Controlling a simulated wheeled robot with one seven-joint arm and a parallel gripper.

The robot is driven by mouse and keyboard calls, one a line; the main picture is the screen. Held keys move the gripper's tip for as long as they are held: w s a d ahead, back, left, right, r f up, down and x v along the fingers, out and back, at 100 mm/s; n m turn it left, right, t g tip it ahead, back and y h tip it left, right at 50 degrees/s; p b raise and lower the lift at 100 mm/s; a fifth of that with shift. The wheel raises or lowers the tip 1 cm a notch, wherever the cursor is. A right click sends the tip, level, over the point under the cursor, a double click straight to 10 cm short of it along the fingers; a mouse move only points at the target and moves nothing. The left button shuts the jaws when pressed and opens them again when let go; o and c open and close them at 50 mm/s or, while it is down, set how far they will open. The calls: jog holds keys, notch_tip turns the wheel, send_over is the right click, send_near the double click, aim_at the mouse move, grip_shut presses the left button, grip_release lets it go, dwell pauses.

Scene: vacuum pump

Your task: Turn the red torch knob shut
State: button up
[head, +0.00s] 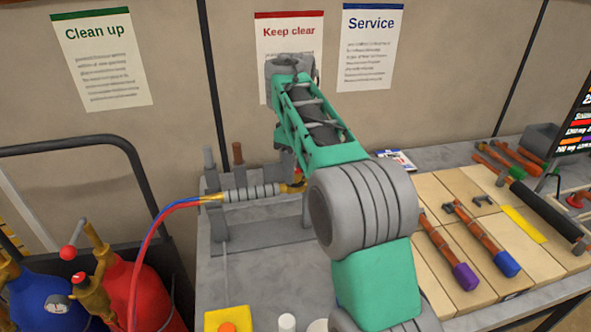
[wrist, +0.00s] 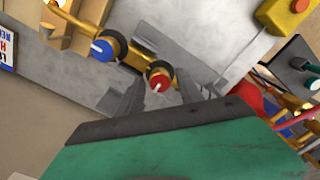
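The red torch knob (wrist: 160,82) is a round red cap with a white mark, on the brass torch body (wrist: 135,58). A blue knob (wrist: 103,50) with a white mark sits to its left in the wrist view. My gripper (wrist: 161,90) is open, with one finger on each side of the red knob in the picture. I cannot tell whether the fingers touch it.
A red cylinder (head: 137,295) and a blue cylinder (head: 38,302) stand in a cart at left. A yellow box with an orange button (head: 228,320) is on the bench front. Copper pipe pieces (head: 480,238) lie on wooden blocks at right.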

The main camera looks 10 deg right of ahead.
grip_shut()
jog(key=shift+m, duration=0.5)
jog(key=m, duration=0.3)
jog(key=shift+m, duration=0.4)
jog(key=m, duration=0.9)
jog(key=shift+p, duration=0.3)
jog(key=m, duration=0.4)
